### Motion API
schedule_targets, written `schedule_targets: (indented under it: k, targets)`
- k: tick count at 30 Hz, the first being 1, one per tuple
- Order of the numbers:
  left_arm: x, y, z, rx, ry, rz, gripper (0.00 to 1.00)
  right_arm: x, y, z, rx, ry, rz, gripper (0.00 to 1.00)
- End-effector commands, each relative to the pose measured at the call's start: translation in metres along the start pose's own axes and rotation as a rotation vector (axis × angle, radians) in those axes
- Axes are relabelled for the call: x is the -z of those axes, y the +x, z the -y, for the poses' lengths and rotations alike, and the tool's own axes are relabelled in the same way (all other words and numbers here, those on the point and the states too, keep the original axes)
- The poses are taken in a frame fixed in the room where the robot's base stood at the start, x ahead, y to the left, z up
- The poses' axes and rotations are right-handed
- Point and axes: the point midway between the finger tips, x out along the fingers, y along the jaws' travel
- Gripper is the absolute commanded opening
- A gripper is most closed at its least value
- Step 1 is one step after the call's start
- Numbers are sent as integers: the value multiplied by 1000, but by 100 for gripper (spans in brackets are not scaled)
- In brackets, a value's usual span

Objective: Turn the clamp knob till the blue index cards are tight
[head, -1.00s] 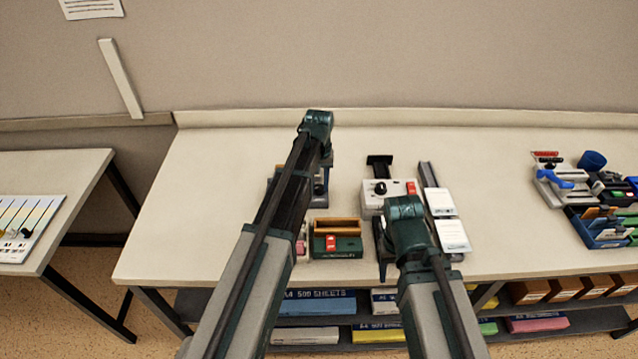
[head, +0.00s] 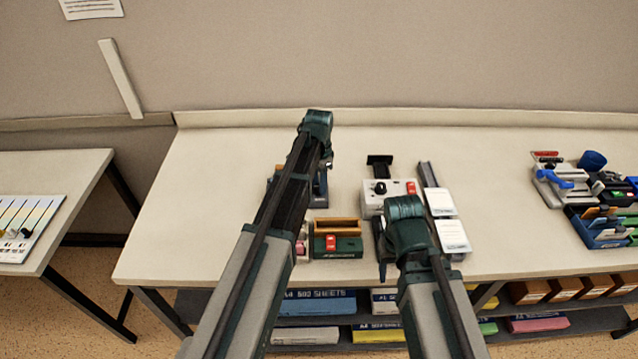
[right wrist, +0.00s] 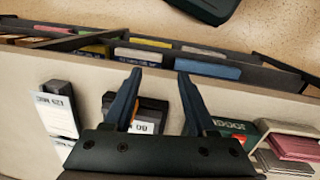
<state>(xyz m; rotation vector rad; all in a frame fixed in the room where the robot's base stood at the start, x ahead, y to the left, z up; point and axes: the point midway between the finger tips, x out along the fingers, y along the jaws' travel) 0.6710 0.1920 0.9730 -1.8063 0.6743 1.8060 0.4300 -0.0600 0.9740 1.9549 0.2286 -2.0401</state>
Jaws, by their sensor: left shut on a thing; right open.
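My left arm reaches over the table, and its gripper (head: 324,178) points down at a small grey-blue device (head: 320,197), apparently the clamp. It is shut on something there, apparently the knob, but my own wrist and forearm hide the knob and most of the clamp. I cannot make out the blue index cards or how tightly they sit. My right gripper is open and empty; its two blue-black fingers (right wrist: 158,78) show apart in the right wrist view, over the table's front edge.
A white box with a black knob and red switch (head: 411,188) stands right of the clamp. A green box with a red button (head: 345,246) and white card stacks (head: 452,236) are nearer the front. Several devices and a blue tray (head: 590,237) are at far right. The table's left is clear.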

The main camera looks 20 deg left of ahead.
Motion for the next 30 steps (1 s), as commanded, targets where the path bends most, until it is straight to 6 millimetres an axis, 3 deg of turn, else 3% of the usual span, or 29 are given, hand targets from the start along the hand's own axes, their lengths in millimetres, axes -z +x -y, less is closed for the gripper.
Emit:
schedule_targets:
  k: [18,30]
  targets:
    - [0,0,0,0,568,0,0,0,0,0,0,0,0,57]
    - [0,0,0,0,804,0,0,0,0,0,0,0,0,57]
